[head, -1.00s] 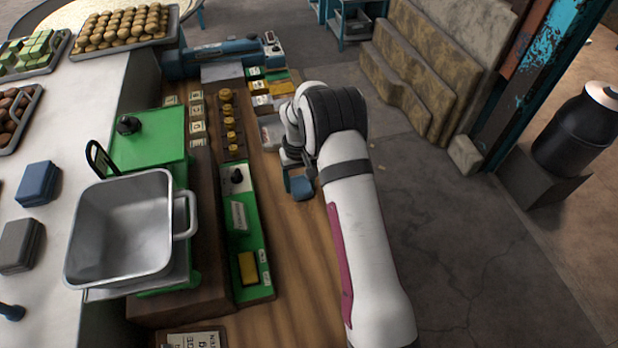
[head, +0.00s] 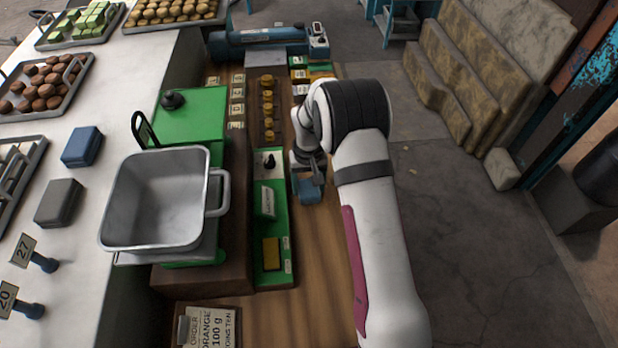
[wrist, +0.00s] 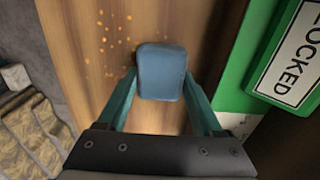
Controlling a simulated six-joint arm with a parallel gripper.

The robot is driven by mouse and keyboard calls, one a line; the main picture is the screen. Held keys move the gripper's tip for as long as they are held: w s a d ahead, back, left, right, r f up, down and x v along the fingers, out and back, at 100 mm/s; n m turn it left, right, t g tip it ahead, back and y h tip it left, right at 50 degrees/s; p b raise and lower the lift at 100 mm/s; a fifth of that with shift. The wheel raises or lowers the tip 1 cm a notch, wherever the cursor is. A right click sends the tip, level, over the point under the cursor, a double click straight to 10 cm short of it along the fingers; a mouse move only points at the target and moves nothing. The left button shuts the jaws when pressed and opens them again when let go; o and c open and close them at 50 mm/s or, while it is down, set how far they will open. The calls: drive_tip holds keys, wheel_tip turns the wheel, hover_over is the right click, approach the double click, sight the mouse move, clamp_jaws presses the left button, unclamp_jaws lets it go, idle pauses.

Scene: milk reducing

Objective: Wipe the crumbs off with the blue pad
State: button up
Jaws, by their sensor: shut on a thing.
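The blue pad (wrist: 161,72) is between the two teal fingers of my gripper (wrist: 161,78) in the wrist view, and the gripper is shut on it. In the head view the pad (head: 311,191) is low over the wooden bench top, just right of the green board; I cannot tell for certain whether it touches the wood. Orange crumbs (wrist: 106,44) are scattered on the wood to the left of the pad in the wrist view. A few faint specks show below the pad, between the fingers. The crumbs are too small to make out in the head view.
A green panel with a "LOCKED" sign (wrist: 302,55) stands close right of the gripper in the wrist view. A grey metal pan (head: 155,205) sits on a green scale to the left. Bare wood (head: 322,270) lies nearer. Stone slabs (head: 450,80) stand beyond the bench's right edge.

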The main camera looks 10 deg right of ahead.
drive_tip(key=shift+d, duration=5.05)
drive_tip(key=shift+s+d, duration=0.1)
drive_tip(key=shift+d, duration=0.15)
drive_tip(key=shift+s, duration=0.8)
drive_tip(key=shift+s+a, duration=0.15)
drive_tip(key=shift+s, duration=0.15)
drive_tip(key=shift+w+a, duration=0.1)
drive_tip(key=shift+a, duration=5.25)
drive_tip(key=shift+r, duration=4.1)
drive_tip(key=shift+d, duration=0.1)
